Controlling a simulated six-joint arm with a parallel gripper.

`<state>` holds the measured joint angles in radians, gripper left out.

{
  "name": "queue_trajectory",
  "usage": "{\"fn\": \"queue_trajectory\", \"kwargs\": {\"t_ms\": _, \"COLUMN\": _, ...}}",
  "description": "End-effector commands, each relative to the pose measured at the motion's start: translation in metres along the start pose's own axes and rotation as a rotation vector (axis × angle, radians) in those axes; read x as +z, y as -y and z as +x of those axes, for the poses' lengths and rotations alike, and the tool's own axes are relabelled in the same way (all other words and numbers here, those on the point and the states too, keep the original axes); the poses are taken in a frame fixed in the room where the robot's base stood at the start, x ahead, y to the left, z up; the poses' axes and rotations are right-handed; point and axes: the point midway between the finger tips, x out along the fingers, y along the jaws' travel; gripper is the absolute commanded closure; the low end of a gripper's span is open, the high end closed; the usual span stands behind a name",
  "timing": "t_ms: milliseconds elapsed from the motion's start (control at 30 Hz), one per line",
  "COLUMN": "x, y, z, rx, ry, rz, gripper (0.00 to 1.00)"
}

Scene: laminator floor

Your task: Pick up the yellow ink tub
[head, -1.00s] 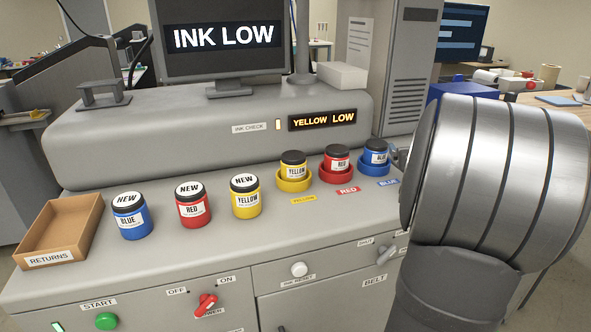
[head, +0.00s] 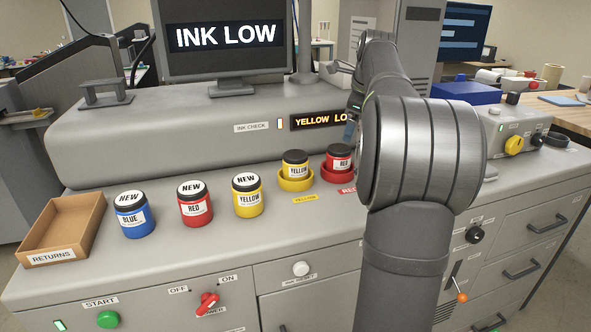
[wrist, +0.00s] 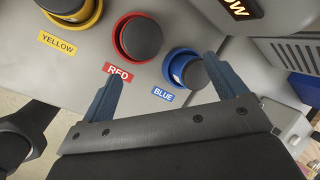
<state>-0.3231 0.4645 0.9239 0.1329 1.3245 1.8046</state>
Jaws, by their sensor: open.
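Two yellow ink tubs with black lids show in the head view. One marked NEW (head: 248,202) stands upright on the counter, right of the NEW red tub. The other yellow tub (head: 296,169) sits in a yellow ring holder behind a YELLOW label. In the wrist view, part of a yellow holder (wrist: 82,18) and dark lid shows at the top left edge. My gripper (wrist: 163,72) is open and empty, its blue fingers over the counter near the RED and BLUE labels. In the head view my arm hides most of the gripper.
NEW blue (head: 134,218) and NEW red (head: 195,208) tubs stand left of the NEW yellow one. A red tub (head: 339,163) sits in its holder; the blue holder (wrist: 174,66) shows in the wrist view. A RETURNS tray (head: 62,225) is far left. The counter's front strip is clear.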

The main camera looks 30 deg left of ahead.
Motion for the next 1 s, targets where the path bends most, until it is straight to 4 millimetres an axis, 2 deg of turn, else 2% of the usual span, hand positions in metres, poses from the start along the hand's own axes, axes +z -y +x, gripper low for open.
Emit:
{"fn": "queue_trajectory", "kwargs": {"t_ms": 33, "x": 0.02, "y": -0.01, "z": -0.007, "rx": 0.064, "ry": 0.039, "rz": 0.036, "gripper": 0.1}}
{"fn": "queue_trajectory", "kwargs": {"t_ms": 100, "x": 0.043, "y": -0.025, "z": -0.019, "rx": 0.152, "ry": 0.081, "rz": 0.083, "gripper": 0.1}}
{"fn": "queue_trajectory", "kwargs": {"t_ms": 200, "x": 0.065, "y": -0.042, "z": -0.035, "rx": 0.255, "ry": 0.119, "rz": 0.125, "gripper": 0.1}}
{"fn": "queue_trajectory", "kwargs": {"t_ms": 300, "x": 0.078, "y": -0.053, "z": -0.045, "rx": 0.321, "ry": 0.135, "rz": 0.146, "gripper": 0.1}}
{"fn": "queue_trajectory", "kwargs": {"t_ms": 400, "x": 0.084, "y": -0.059, "z": -0.046, "rx": 0.351, "ry": 0.142, "rz": 0.155, "gripper": 0.1}}
{"fn": "queue_trajectory", "kwargs": {"t_ms": 533, "x": 0.087, "y": -0.067, "z": -0.03, "rx": 0.358, "ry": 0.142, "rz": 0.156, "gripper": 0.1}}
{"fn": "queue_trajectory", "kwargs": {"t_ms": 800, "x": 0.096, "y": -0.086, "z": 0.026, "rx": 0.356, "ry": 0.14, "rz": 0.155, "gripper": 0.1}}
{"fn": "queue_trajectory", "kwargs": {"t_ms": 1000, "x": 0.102, "y": -0.096, "z": 0.056, "rx": 0.353, "ry": 0.141, "rz": 0.155, "gripper": 0.1}}
